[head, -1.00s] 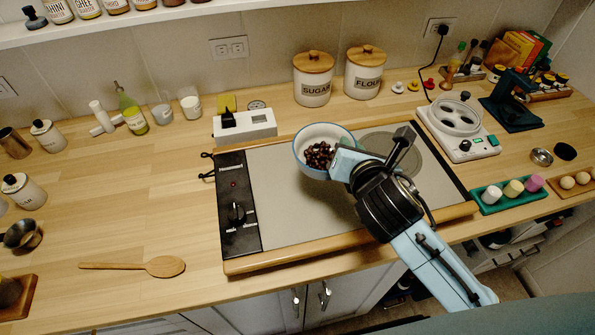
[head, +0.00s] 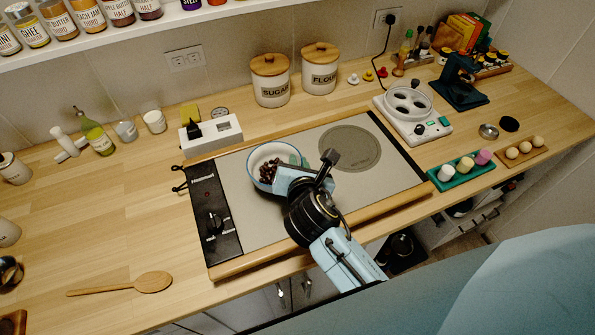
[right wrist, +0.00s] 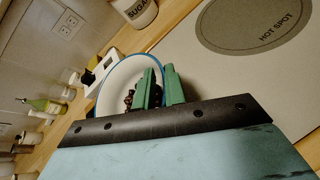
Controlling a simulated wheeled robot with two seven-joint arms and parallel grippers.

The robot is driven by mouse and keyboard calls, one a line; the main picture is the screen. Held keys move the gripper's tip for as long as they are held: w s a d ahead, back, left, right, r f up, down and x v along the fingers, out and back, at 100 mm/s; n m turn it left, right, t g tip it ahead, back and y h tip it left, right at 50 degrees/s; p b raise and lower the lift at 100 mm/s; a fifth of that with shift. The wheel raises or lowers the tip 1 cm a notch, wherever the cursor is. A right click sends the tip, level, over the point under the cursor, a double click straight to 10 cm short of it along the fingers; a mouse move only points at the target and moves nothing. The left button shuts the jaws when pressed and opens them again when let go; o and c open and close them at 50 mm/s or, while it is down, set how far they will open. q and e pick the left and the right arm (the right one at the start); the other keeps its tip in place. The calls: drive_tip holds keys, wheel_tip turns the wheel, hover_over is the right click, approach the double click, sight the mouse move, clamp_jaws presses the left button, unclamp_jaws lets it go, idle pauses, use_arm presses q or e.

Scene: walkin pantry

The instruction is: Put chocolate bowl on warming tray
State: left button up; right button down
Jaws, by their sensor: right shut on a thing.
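The chocolate bowl (head: 254,172) is white with a blue rim and holds dark brown pieces. In the head view it is over the left part of the warming tray (head: 260,222), a flat grey plate with a black control panel and wooden rails. I cannot tell whether it touches the plate. My right gripper (head: 292,172) is shut on the bowl's near right side. In the right wrist view its green fingers (right wrist: 160,88) pinch the wall of the bowl (right wrist: 117,80), which looks tilted there. My left gripper is not in view.
The tray's round hot spot (head: 350,148) is bare. Behind the tray stand a white switch box (head: 212,134) and the sugar (head: 271,82) and flour (head: 320,70) canisters. A white appliance (head: 412,108) and a green holder (head: 462,169) are to the right. A wooden spoon (head: 120,285) lies front left.

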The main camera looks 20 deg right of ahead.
wheel_tip(320, 180, down, 3)
drive_tip(key=shift+r, duration=0.2)
drive_tip(key=c, duration=1.5)
unclamp_jaws()
drive_tip(key=shift+o, duration=0.2)
drive_tip(key=v, duration=1.2)
drive_tip(key=shift+d, duration=0.1)
